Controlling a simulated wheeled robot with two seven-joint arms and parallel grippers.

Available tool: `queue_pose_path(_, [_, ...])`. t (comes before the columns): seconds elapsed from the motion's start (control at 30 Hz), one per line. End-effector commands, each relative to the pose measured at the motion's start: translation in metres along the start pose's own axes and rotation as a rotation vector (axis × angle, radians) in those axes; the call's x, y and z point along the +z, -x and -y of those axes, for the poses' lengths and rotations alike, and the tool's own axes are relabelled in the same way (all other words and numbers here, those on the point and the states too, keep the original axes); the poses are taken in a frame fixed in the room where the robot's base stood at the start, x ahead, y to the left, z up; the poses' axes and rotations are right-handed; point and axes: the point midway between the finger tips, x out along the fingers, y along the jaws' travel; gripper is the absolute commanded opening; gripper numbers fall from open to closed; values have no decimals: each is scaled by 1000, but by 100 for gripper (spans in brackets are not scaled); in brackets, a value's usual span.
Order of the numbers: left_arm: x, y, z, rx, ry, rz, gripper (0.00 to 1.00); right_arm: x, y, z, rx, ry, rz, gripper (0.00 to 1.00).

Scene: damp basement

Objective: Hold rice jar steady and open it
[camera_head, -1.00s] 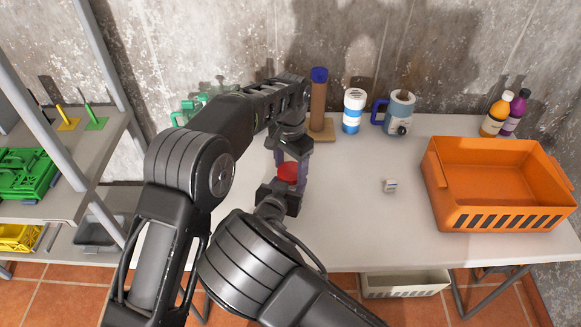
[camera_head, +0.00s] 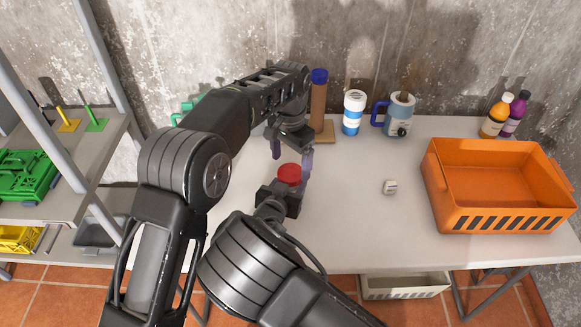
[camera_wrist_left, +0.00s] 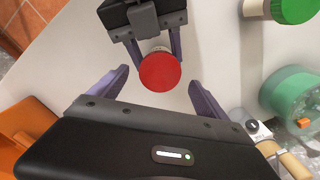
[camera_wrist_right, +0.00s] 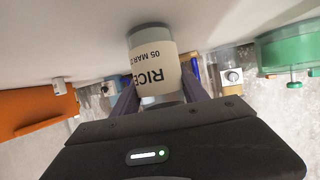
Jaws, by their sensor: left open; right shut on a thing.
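The rice jar (camera_wrist_right: 153,66) shows in the right wrist view with a cream label reading "RICE". My right gripper (camera_wrist_right: 158,88) is shut on its body. The jar's red lid (camera_head: 289,174) faces up in the head view, and it also shows in the left wrist view (camera_wrist_left: 160,71). The lid sits on top of the jar; I cannot tell how tightly. My left gripper (camera_head: 292,160) is open just above the lid, its fingers spread to either side and apart from it. The right gripper hides most of the jar body in the head view.
An orange crate (camera_head: 500,218) stands on the table's right side. A small white block (camera_head: 390,187) lies left of it. Behind stand a blue-and-white bottle (camera_head: 354,113), a mug (camera_head: 399,116) and a brown cylinder (camera_head: 318,105). The table's middle is mostly clear.

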Motion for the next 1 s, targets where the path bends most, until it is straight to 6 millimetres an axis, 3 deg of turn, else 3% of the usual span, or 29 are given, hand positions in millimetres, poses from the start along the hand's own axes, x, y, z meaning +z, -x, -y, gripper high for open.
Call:
queue_pose_path(0.1, [0,11,0,0,0,-1,87,0,0,0,0,0,0,0])
queue_pose_path(0.37, [0,13,0,0,-1,1,87,0,0,0,0,0,0,0])
queue_pose_path(0.4, [0,13,0,0,-1,1,87,0,0,0,0,0,0,55])
queue_pose_path(0.67, [0,12,0,0,-1,1,87,0,0,0,0,0,0,76])
queue_pose_path(1.0, [0,15,0,0,-1,1,87,-1,3,0,0,0,0,77])
